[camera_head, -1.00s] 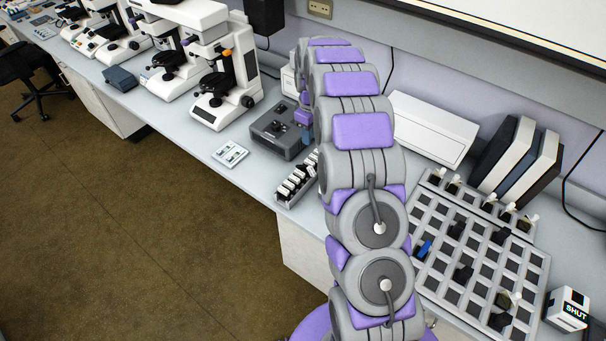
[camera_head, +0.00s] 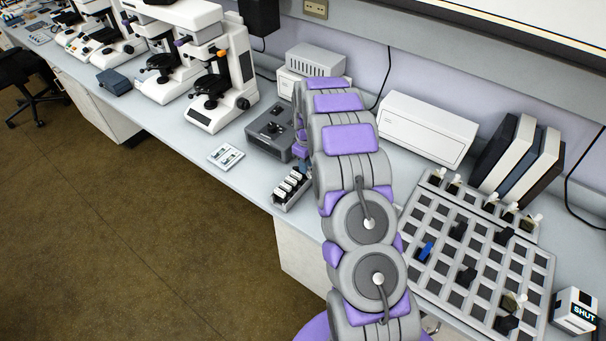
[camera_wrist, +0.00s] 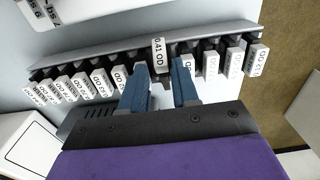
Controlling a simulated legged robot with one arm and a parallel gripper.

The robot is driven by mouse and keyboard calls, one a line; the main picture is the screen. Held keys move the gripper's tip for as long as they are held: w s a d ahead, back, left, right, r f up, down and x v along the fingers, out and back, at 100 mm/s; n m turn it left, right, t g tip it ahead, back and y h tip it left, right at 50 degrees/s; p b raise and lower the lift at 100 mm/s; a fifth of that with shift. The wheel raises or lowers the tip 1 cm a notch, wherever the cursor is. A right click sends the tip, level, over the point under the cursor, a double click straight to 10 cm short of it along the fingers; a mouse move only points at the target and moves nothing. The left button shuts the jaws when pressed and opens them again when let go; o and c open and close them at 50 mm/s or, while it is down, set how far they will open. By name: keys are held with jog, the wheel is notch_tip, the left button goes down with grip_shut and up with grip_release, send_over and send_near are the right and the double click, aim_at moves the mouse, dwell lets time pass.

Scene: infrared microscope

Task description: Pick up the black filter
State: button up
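A rack (camera_wrist: 105,54) holds a row of black filters with white label tabs in the wrist view. The rack also shows in the head view (camera_head: 279,203), partly hidden by my arm. One black filter (camera_wrist: 161,52), its white tab reading "0.41 OD", stands out near the middle of the row. My gripper (camera_wrist: 160,70) has two blue fingers spread apart at the rack, one on each side of this filter's tab. I cannot tell whether they touch it. In the head view my gripper is hidden behind my arm.
A grey grid tray (camera_head: 427,281) with several dark pieces and one blue piece lies right of my arm. A dark grey control box (camera_head: 268,133) and a small white panel (camera_head: 225,157) are left of the rack. Microscopes (camera_head: 222,85) stand farther left.

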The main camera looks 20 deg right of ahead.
aim_at(307, 175)
jog(key=f, duration=0.1)
jog(key=s+f+b, duration=0.1)
jog(key=f, duration=0.1)
jog(key=shift+s+a+f, duration=0.1)
jog(key=shift+s+a, duration=0.1)
jog(key=shift+s+a+f, duration=0.2)
jog(key=shift+s+f, duration=0.1)
jog(key=shift+f, duration=0.15)
jog(key=shift+c, duration=0.3)
jog(key=shift+s+d+f, duration=0.1)
jog(key=shift+s+f, duration=0.05)
jog(key=shift+f, duration=0.15)
jog(key=c, duration=0.4)
jog(key=shift+f, duration=0.25)
grip_shut()
jog(key=shift+w+d, duration=0.1)
jog(key=shift+w, duration=0.25)
jog(key=shift+w+r, duration=0.2)
jog(key=shift+r, duration=0.05)
